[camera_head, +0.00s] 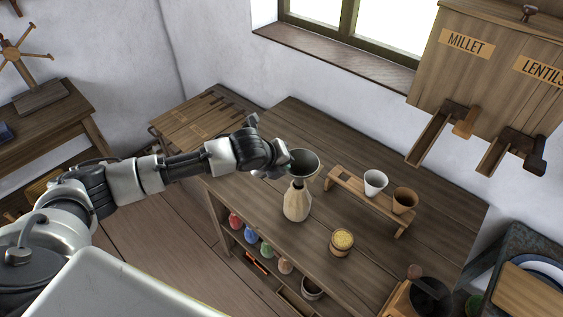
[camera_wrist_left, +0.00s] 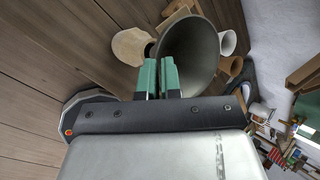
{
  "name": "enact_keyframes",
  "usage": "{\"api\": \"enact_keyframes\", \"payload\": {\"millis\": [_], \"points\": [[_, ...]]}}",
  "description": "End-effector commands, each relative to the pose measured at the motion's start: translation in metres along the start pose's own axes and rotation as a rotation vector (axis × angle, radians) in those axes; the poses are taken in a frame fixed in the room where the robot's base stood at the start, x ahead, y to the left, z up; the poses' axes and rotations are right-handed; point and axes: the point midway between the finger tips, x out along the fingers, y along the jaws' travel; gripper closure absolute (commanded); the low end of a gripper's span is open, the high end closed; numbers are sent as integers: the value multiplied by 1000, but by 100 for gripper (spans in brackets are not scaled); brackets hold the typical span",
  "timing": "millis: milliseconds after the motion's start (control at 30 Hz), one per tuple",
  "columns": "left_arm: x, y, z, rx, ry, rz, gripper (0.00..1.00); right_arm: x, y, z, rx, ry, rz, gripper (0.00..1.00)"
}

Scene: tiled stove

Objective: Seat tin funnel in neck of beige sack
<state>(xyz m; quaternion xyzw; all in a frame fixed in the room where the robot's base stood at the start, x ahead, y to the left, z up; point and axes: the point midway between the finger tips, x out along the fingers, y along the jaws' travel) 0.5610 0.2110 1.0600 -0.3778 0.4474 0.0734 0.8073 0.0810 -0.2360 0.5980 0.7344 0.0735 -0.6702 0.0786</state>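The grey tin funnel (camera_head: 305,162) is at the top of the beige sack (camera_head: 297,205), its wide mouth facing up. The sack stands upright on the wooden table. My left gripper (camera_head: 283,166) is at the funnel's left rim. In the left wrist view, its green fingertips (camera_wrist_left: 159,78) are close together, with the wall of the funnel (camera_wrist_left: 195,45) between them. The sack (camera_wrist_left: 130,45) lies just beyond, its dark opening beside the funnel. My right gripper is not in view.
A wooden cup of yellow grain (camera_head: 342,241) stands right of the sack. A low wooden stand (camera_head: 345,183) holds a white cup (camera_head: 375,182) and a brown cup (camera_head: 404,200). Millet and lentil dispensers (camera_head: 480,65) hang on the right wall. The table's front left is clear.

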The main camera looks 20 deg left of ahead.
Motion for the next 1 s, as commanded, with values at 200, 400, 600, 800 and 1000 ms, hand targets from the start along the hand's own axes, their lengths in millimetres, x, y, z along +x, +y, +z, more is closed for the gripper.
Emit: {"api": "enact_keyframes", "payload": {"millis": [200,400,600,800,1000], "points": [[2,1,-1,0,0,0,100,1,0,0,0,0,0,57],[6,4,-2,0,0,0,100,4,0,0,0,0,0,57],[10,7,-4,0,0,0,100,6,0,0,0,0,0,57],[14,9,-6,0,0,0,100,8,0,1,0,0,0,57],[18,12,-7,0,0,-1,100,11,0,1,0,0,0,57]]}}
